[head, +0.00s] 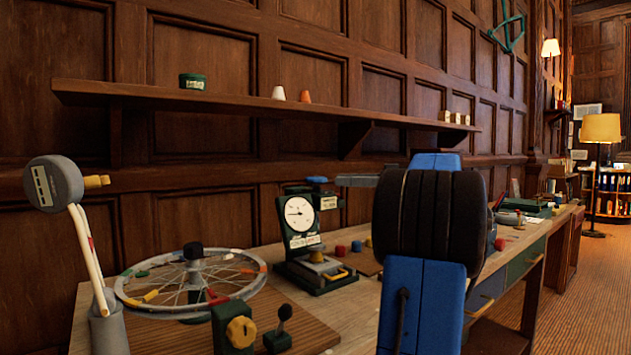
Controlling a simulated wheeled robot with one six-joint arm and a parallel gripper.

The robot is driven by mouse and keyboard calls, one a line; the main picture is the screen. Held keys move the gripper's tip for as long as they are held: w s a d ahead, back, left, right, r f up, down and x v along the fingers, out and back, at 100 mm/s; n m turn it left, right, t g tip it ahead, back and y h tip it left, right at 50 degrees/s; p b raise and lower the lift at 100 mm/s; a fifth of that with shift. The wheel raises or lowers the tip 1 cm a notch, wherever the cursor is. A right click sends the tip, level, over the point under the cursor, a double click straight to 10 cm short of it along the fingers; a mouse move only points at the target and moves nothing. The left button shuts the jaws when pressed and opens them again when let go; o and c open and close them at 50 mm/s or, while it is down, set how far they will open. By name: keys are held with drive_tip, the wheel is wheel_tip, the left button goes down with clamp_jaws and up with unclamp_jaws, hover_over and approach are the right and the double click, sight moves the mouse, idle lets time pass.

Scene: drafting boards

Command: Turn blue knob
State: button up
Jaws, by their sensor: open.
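A blue knob-like cap (318,180) sits on top of the dark green dial gauge (299,214) on the bench. A smaller blue piece (356,246) stands on the bench top right of the gauge, beside a red one. My gripper (346,180) shows only as a grey bar pointing left out from behind my blue and black arm. Its tip appears just right of the blue cap with a small gap in the picture, holding nothing visible. My arm hides the rest of the gripper.
A yellow knob (240,332) on a green block and a black lever (281,326) stand in front. A shelf (220,102) runs above.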

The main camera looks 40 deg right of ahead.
sight(316, 179)
drive_tip(key=x, duration=0.9)
drive_tip(key=c, duration=1.1)
